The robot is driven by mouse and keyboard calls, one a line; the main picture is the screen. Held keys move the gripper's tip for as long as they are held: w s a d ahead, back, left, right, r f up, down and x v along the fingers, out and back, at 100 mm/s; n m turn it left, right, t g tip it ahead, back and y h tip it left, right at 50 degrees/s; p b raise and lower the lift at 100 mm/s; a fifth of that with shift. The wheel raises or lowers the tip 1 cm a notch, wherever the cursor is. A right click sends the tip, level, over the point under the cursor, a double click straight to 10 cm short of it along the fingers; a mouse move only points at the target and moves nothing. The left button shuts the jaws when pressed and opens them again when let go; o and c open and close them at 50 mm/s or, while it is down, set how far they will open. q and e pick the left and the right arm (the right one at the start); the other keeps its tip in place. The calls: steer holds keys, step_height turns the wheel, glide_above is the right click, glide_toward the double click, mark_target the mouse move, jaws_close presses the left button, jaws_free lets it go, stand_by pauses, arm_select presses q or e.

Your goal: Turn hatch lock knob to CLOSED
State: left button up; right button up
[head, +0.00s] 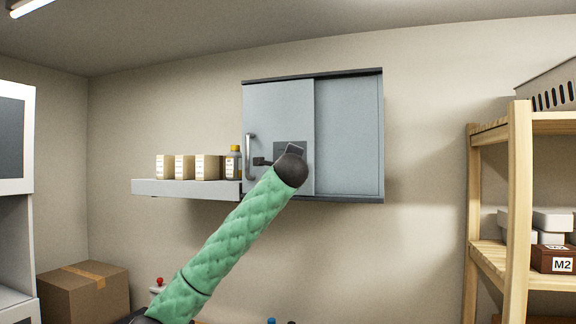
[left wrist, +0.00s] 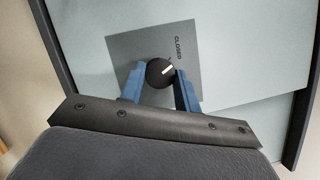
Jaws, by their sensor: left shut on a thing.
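The hatch lock knob (left wrist: 158,75) is black and round with a white pointer mark. It sits on a grey plate (left wrist: 133,46) printed CLOSED, and the mark points toward the right side of the knob, below that word. My left gripper (left wrist: 160,84) has its two blue fingers on either side of the knob and is shut on it. In the head view the plate (head: 280,147) shows on the grey wall cabinet (head: 350,135); my left wrist hides the knob there. My right gripper is in neither view.
A vertical handle (head: 250,155) stands on the cabinet's left edge. A wall shelf (head: 170,188) left of it holds several cartons and a yellow-capped bottle (head: 233,163). A wooden rack (head: 520,190) stands at right. Bare wall lies between cabinet and rack.

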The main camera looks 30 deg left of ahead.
arm_select(q)
steer(key=n+g, duration=0.1)
steer(key=n, duration=0.1)
steer(key=shift+n, duration=0.3)
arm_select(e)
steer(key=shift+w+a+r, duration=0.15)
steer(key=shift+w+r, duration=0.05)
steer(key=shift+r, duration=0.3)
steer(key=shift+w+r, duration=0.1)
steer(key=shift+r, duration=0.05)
arm_select(q)
steer(key=o, duration=1)
steer(key=shift+a, duration=0.1)
steer(key=shift+b, duration=0.3)
steer(key=shift+b+v, duration=1.65)
steer(key=shift+v, duration=2.25)
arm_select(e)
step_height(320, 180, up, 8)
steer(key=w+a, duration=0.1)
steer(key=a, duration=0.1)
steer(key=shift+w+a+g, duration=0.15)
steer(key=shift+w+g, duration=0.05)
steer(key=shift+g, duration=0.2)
